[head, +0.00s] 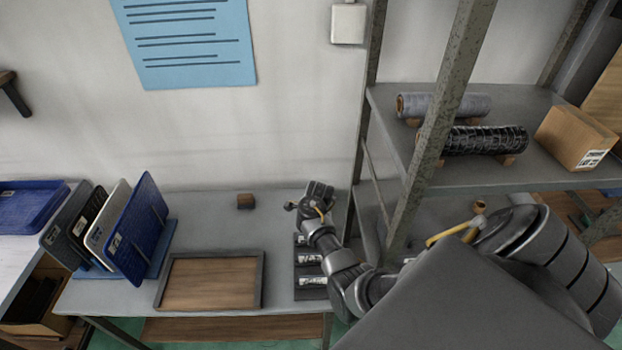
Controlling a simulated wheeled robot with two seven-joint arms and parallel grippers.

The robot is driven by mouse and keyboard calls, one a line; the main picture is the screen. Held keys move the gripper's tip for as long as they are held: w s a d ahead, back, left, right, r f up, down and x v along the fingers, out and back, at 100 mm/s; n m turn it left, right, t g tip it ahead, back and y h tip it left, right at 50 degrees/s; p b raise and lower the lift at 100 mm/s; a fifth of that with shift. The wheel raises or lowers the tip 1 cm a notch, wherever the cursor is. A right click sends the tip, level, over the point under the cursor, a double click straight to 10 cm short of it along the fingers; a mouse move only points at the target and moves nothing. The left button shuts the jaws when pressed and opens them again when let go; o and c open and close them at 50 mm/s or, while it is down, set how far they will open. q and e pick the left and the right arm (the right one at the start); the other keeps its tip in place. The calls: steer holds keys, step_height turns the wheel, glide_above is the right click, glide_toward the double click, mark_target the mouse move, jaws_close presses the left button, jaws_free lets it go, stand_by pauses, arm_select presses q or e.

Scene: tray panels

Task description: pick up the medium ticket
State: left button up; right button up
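A dark holder (297,273) stands on the grey table, right of the framed wooden tray. Several white tickets with dark print lie in it in a column, one of them in the middle (309,258). I cannot tell by size which is the medium one.
A wooden tray with a dark frame (262,281) lies on the table (208,209). A blue rack (160,262) at left holds upright panels, including a blue one (139,230). A small brown block (245,201) sits at the back. A metal shelf (520,182) with rolls and a carton (572,138) stands right.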

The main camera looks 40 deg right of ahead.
steer(key=shift+f, duration=0.3)
stand_by(0.5)
jaws_close()
